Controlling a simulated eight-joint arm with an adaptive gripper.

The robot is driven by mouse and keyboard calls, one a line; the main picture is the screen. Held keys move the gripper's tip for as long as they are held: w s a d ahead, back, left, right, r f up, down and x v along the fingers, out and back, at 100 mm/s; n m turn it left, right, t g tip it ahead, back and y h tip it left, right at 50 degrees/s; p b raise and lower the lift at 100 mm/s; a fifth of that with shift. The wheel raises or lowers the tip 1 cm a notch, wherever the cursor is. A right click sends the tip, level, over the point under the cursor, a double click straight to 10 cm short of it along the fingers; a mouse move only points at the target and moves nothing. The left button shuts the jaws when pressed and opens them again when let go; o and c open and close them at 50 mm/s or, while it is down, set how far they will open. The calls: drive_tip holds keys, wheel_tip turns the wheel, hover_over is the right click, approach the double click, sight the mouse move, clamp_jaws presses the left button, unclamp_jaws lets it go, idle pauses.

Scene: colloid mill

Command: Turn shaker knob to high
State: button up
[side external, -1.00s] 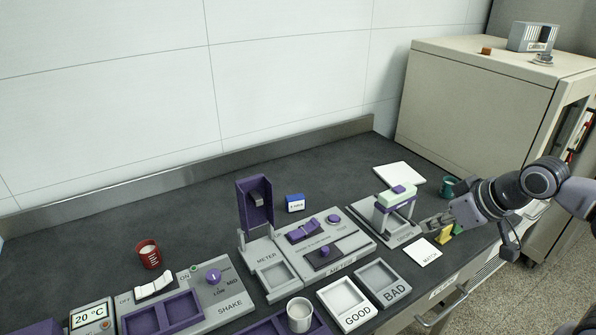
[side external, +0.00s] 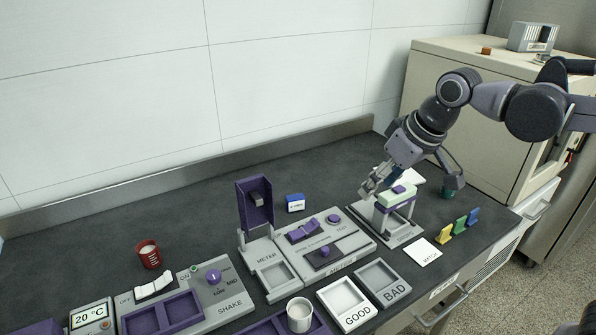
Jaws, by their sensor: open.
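The shaker (side external: 232,296) stands at the lower left of the bench, a grey panel marked SHAKE. Its purple round knob (side external: 213,277) sits on top, with LOW and MID lettering beside it; the pointer setting is too small to tell for sure. A white rocker switch (side external: 155,287) with ON and OFF marks lies to the knob's left. My gripper (side external: 368,190) is open and empty, pointing down and left above the back of the grinder-like stand (side external: 395,212) at the right. It is far to the right of the knob.
The meter unit (side external: 310,248), with its raised purple lid (side external: 256,205), stands between my gripper and the shaker. A red cup (side external: 149,255) stands behind the shaker. A white cup (side external: 299,314) and the GOOD (side external: 346,300) and BAD (side external: 382,282) trays are in front. The back bench strip is mostly clear.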

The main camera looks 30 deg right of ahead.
drive_tip(key=w+a+r+n+g, duration=0.1)
drive_tip(key=w+a+g, duration=0.1)
drive_tip(key=w+a, duration=0.55)
drive_tip(key=n+g, duration=0.2)
drive_tip(key=g, duration=0.1)
hover_over(213, 274)
wheel_tip(213, 274, down, 12)
drive_tip(key=shift+h, duration=0.4)
wheel_tip(213, 274, down, 11)
drive_tip(key=shift+r, duration=0.2)
clamp_jaws()
